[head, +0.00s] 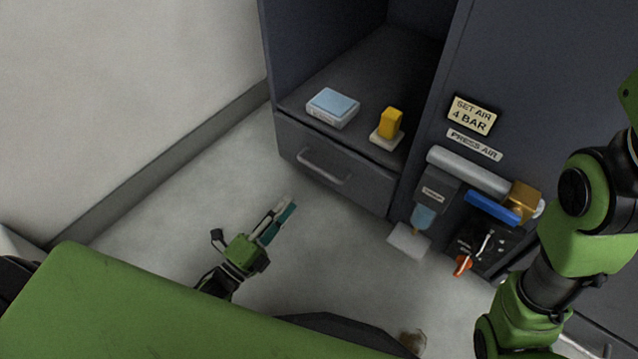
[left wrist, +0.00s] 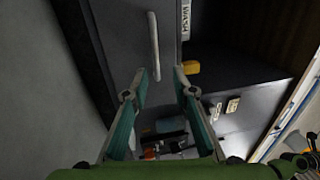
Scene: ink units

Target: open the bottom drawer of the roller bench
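The drawer (head: 360,187) is a dark grey front low on the bench, under an open compartment, and looks closed. Its pale bar handle (head: 323,165) runs along the front. In the left wrist view the handle (left wrist: 154,47) stands upright in the picture on the drawer front (left wrist: 120,35), beyond the fingertips. My left gripper (head: 287,207) is in front of the drawer, to the lower left of the handle and apart from it. In the left wrist view my left gripper (left wrist: 161,74) has its fingers spread with nothing between them. My right gripper is outside both views.
Above the drawer, the compartment holds a blue-topped box (head: 333,106) and a yellow block (head: 391,122) on a pale base. Right of it are an air-unit assembly (head: 470,175) and a sign (head: 472,114). A wall (head: 120,90) stands left. The floor (head: 190,190) before the drawer is clear.

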